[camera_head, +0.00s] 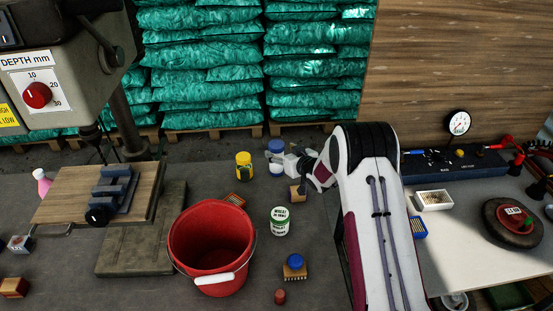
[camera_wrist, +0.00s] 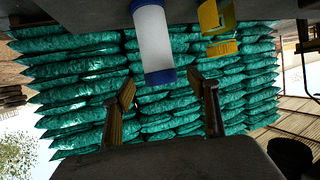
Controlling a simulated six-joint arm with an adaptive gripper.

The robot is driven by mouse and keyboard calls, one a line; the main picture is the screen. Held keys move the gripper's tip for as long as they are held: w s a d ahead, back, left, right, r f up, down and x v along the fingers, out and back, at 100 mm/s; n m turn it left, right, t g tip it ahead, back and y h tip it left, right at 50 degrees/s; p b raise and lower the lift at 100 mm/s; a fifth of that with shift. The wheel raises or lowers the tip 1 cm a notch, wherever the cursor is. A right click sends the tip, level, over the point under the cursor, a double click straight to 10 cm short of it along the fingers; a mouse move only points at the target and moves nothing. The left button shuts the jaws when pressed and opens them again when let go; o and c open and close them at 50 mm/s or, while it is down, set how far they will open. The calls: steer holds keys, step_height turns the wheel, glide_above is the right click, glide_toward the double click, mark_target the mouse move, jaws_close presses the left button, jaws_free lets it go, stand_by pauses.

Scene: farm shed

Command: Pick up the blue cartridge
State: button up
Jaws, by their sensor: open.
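A white cylinder with blue ends, which looks like the blue cartridge (camera_head: 275,161), stands upright on the grey bench near its back edge. In the wrist view the same cartridge (camera_wrist: 154,42) appears upside down, just beyond and between my fingertips. My gripper (camera_head: 291,163) is right beside the cartridge, on its right, in the head view. In the wrist view my gripper (camera_wrist: 162,80) has its two fingers spread wide with nothing between them. I cannot tell exactly how large the gap to the cartridge is.
A yellow jar (camera_head: 244,166) stands left of the cartridge and shows in the wrist view (camera_wrist: 216,20). A red bucket (camera_head: 211,248), a white-green tin (camera_head: 280,221) and a drill press vise (camera_head: 113,190) stand nearer.

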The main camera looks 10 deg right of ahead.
steer(key=shift+x, duration=2.55)
steer(key=shift+s+f, duration=0.1)
steer(key=shift+f, duration=0.05)
steer(key=c, duration=1.3)
